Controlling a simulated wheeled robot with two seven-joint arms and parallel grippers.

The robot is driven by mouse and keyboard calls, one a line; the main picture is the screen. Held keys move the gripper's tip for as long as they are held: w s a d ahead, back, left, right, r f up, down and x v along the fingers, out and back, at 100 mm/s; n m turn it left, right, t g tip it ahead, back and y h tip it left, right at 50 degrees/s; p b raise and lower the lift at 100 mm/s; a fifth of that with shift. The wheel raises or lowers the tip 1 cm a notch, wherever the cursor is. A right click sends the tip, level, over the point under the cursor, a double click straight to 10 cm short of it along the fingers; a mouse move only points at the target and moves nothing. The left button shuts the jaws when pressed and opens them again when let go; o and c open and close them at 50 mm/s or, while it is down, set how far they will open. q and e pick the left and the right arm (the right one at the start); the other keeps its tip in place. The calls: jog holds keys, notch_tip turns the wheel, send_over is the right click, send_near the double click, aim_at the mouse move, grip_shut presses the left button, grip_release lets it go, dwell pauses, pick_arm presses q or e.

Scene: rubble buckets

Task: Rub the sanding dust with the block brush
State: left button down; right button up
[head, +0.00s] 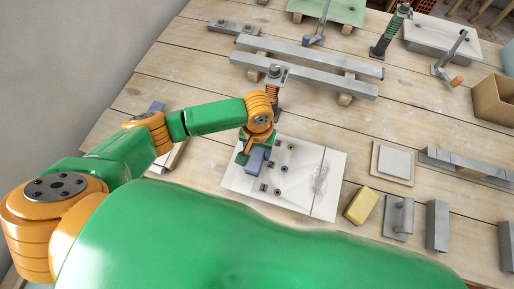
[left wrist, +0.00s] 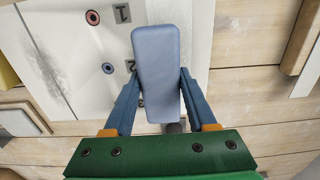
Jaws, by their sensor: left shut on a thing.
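The blue block (head: 257,159), which I take for the block brush, is in my left gripper (head: 245,152) over the left part of a white board (head: 300,207). In the left wrist view the block (left wrist: 156,60) sits between the two blue fingers of the gripper (left wrist: 158,85), which are shut on it. Its underside and any bristles are hidden, and I cannot tell its height above the board. The sanding dust (head: 321,178) is a grey speckled patch on the board's right part, to the right of the block and apart from it. My right gripper is out of view.
Several small round and square marks or parts lie on the board near the block. A yellow block (head: 361,205) and a grey handled tool (head: 399,217) lie to its right. Metal bars (head: 305,77) lie behind. A cardboard box (head: 494,100) stands at the right.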

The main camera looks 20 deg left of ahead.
pick_arm(q)
jog(key=shift+f+b, duration=0.35)
jog(key=shift+f, duration=0.3)
dwell(0.4)
jog(key=shift+a+r+p, duration=0.1)
jog(key=shift+a+p, duration=0.2)
jog(key=shift+a, duration=1.05)
jog(key=shift+s+a+f, duration=0.1)
jog(key=shift+a+f, duration=0.1)
jog(key=shift+a, duration=0.3)
jog(key=shift+r, duration=0.4)
jog(key=shift+w+a+r, duration=0.1)
jog(key=shift+w+r, duration=0.1)
jog(key=shift+r, duration=0.05)
